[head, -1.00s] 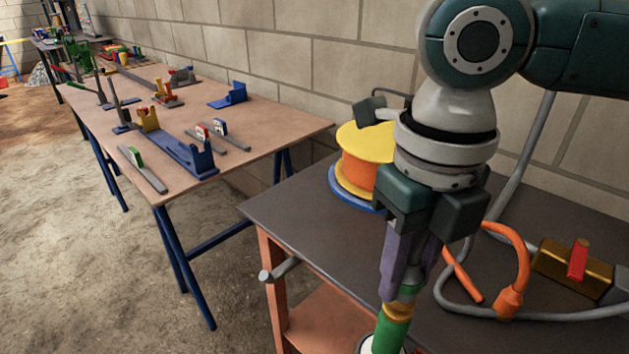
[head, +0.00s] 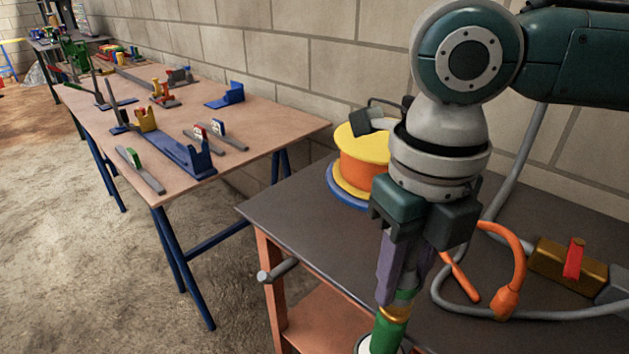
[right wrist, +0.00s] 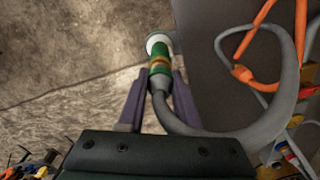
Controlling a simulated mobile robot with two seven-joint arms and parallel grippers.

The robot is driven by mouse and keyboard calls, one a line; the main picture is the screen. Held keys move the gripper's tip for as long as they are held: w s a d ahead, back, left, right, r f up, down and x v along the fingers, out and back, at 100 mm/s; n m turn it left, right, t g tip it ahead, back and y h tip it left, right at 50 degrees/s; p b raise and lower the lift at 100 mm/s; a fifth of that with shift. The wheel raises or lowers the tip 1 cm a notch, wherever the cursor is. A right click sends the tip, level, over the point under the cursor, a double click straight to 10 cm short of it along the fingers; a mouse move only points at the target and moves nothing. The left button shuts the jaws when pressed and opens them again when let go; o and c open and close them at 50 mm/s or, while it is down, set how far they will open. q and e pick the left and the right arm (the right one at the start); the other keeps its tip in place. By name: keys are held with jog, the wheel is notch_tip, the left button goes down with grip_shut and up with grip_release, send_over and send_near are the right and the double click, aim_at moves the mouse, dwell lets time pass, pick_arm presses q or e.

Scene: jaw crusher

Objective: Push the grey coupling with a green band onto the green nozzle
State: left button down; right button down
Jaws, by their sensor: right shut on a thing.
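My right gripper (head: 400,290) points down, its two purple fingers shut on the grey coupling (right wrist: 160,84). My left gripper is not in view.
A grey hose (right wrist: 215,130) curves away from the coupling. An orange hose (head: 512,290) and a brass block with a red handle (head: 573,258) lie right on the dark table (head: 300,222). A yellow-orange spool (head: 362,165) stands behind. A brown bench (head: 275,122) is at left.

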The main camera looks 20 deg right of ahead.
jog(key=shift+f, duration=0.3)
jog(key=c, duration=0.5)
grip_release()
notch_tip(320, 180, up, 10)
jog(key=shift+p, duration=0.65)
